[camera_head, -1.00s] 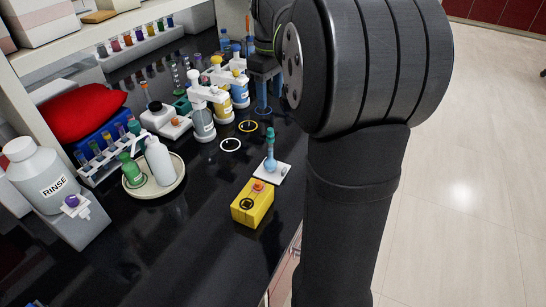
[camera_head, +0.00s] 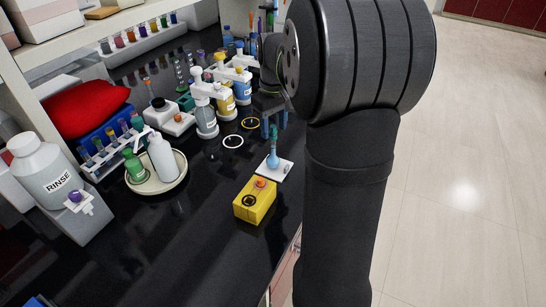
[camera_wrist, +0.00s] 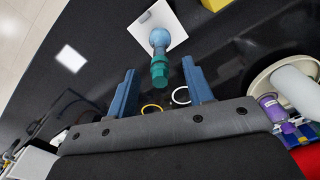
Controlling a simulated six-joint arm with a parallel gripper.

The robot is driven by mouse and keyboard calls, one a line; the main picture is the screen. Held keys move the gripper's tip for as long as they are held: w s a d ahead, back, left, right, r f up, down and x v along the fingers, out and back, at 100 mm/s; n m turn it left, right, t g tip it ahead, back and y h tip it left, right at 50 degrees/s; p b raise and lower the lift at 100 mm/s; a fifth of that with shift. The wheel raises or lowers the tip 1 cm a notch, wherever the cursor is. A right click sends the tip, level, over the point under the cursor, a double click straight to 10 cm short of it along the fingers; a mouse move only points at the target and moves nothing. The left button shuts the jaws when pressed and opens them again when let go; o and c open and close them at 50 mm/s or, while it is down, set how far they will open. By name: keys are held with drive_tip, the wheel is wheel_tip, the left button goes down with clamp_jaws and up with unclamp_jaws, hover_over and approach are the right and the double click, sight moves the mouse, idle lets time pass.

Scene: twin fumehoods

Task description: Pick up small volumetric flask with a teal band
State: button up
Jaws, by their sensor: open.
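The small volumetric flask (camera_head: 272,163) has a light blue bulb and a teal stopper and upper neck. It stands upright on a white square pad (camera_head: 286,171) on the black bench. In the wrist view the flask (camera_wrist: 157,39) is seen from above, with its teal top toward my gripper (camera_wrist: 159,68). The two blue fingers are apart, one on either side of the teal top in the picture; contact is not visible. In the head view my gripper (camera_head: 274,126) is just behind the flask. A distinct teal band is hard to separate from the teal top.
A yellow box (camera_head: 254,204) stands just in front of the flask. A round tray (camera_head: 181,176) with bottles and a rinse bottle (camera_head: 50,175) are to the left. Labelled bottles (camera_head: 206,120) and racks stand behind. Yellow (camera_head: 251,123) and white rings mark the bench.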

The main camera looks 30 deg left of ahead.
sight(273, 138)
drive_tip(key=f, duration=0.5)
drive_tip(key=shift+w+a+f, duration=0.1)
drive_tip(key=shift+w+a, duration=0.05)
drive_tip(key=shift+a, duration=0.1)
clamp_jaws()
